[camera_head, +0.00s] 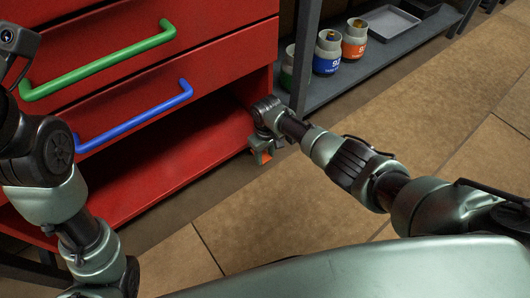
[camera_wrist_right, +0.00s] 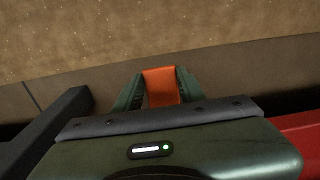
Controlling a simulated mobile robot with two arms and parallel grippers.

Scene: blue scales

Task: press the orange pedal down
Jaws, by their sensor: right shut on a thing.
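The orange pedal (camera_head: 265,157) shows as a small orange patch at the lower right corner of the red cabinet in the head view. My right gripper (camera_head: 262,151) is at that spot and covers most of it. In the right wrist view the orange pedal (camera_wrist_right: 160,86) lies between the two fingers of my right gripper (camera_wrist_right: 158,88), which are shut on it from both sides. How far the pedal is tilted I cannot tell. My left arm comes in at the left of the head view, but its gripper is not in the picture.
The red cabinet (camera_head: 215,45) has a green handle (camera_head: 98,63), a blue handle (camera_head: 135,118) and an open lower space. A dark shelf (camera_head: 340,82) at the upper right holds small gas canisters (camera_head: 327,52) and trays (camera_head: 390,22). The tiled floor (camera_head: 440,90) is clear.

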